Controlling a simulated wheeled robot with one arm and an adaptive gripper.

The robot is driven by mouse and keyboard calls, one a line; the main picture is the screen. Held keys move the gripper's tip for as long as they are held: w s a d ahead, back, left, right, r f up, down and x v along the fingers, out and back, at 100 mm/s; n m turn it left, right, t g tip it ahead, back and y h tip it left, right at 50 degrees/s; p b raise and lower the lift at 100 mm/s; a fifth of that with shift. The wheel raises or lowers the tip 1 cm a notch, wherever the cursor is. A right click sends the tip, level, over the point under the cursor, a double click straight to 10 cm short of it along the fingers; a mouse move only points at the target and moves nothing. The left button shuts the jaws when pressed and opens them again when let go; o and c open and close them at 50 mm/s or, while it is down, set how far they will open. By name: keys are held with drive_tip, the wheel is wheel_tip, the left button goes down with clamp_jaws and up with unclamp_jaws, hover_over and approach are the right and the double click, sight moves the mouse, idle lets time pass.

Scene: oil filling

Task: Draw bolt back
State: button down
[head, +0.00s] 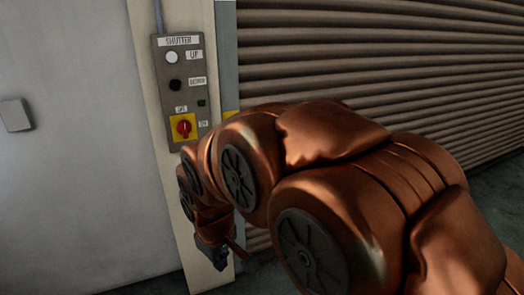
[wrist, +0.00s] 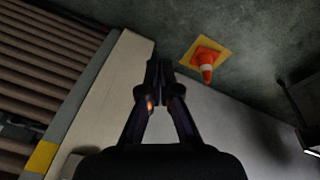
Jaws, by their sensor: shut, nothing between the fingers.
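My gripper (wrist: 158,72) points down along the pale post (wrist: 112,85), its two dark fingers together at the tips with nothing between them. In the head view my gripper (head: 222,264) hangs low in front of the post, beside the shutter. I cannot make out the bolt for certain in either view. A small dark fitting (wrist: 16,126) shows on the slatted shutter (wrist: 45,45) at the left of the wrist view, too dim to identify. My arm covers the lower part of the shutter edge in the head view.
A grey control panel (head: 181,92) with buttons and a red knob is on the post above my gripper. A grey guide rail with a yellow patch (wrist: 42,157) runs beside the shutter. An orange cone (wrist: 206,62) stands on a yellow floor square.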

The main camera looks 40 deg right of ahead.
drive_tip(key=w+d+f+n+t+h+b, duration=0.2)
drive_tip(key=w+d+n+t+b, duration=0.15)
drive_tip(key=w+d, duration=0.95)
drive_tip(key=w+d+f+n+t+h+b, duration=0.2)
drive_tip(key=w+d+t+b, duration=0.15)
drive_tip(key=w+d, duration=0.85)
drive_tip(key=w+d+f+n+t+b, duration=0.1)
drive_tip(key=w+d+n+t, duration=0.1)
drive_tip(key=d, duration=0.5)
drive_tip(key=w+d+f+n+t+h+b, duration=0.1)
drive_tip(key=w+d+n+t+b, duration=0.1)
drive_tip(key=d, duration=0.4)
drive_tip(key=w+d+f+n+t+h+b, duration=0.1)
drive_tip(key=w+d+f+n+t+b, duration=0.1)
drive_tip(key=w+d+n+t, duration=0.2)
drive_tip(key=w+d, duration=0.1)
drive_tip(key=d, duration=0.2)
drive_tip(key=shift+w+d, duration=0.25)
drive_tip(key=shift+d, duration=0.05)
drive_tip(key=shift+w+r, duration=0.1)
